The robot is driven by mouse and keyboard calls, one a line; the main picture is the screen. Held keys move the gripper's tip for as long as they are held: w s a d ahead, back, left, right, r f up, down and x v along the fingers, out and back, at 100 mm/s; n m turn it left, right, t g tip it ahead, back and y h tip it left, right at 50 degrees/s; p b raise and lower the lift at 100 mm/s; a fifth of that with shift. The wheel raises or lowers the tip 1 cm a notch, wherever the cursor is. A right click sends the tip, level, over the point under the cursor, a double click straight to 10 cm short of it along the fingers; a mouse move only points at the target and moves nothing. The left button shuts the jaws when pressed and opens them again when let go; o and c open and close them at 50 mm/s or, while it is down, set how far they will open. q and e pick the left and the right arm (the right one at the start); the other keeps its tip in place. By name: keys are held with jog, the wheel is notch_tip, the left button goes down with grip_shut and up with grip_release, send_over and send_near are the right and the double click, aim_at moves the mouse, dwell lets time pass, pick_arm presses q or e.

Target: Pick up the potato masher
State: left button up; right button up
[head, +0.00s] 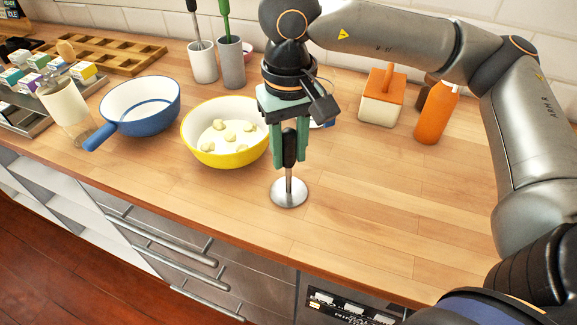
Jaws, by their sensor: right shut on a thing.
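The potato masher (289,190) stands upright near the middle of the wooden counter, with a round steel disc at the bottom, a thin steel shaft and a dark handle. My right gripper (290,150) points down and is shut on the dark handle, its green fingers on either side. The disc is at or very close to the counter top; I cannot tell whether it touches. My left gripper is not in view.
A yellow bowl (186,137) with several pale lumps stands just left of the masher. A blue pan (171,112) is further left. Two utensil pots (231,65), an orange-lidded box (380,105) and an orange bottle (436,115) stand behind. The counter right of the masher is clear.

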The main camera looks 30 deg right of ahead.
grip_shut()
jog(key=shift+r, duration=0.1)
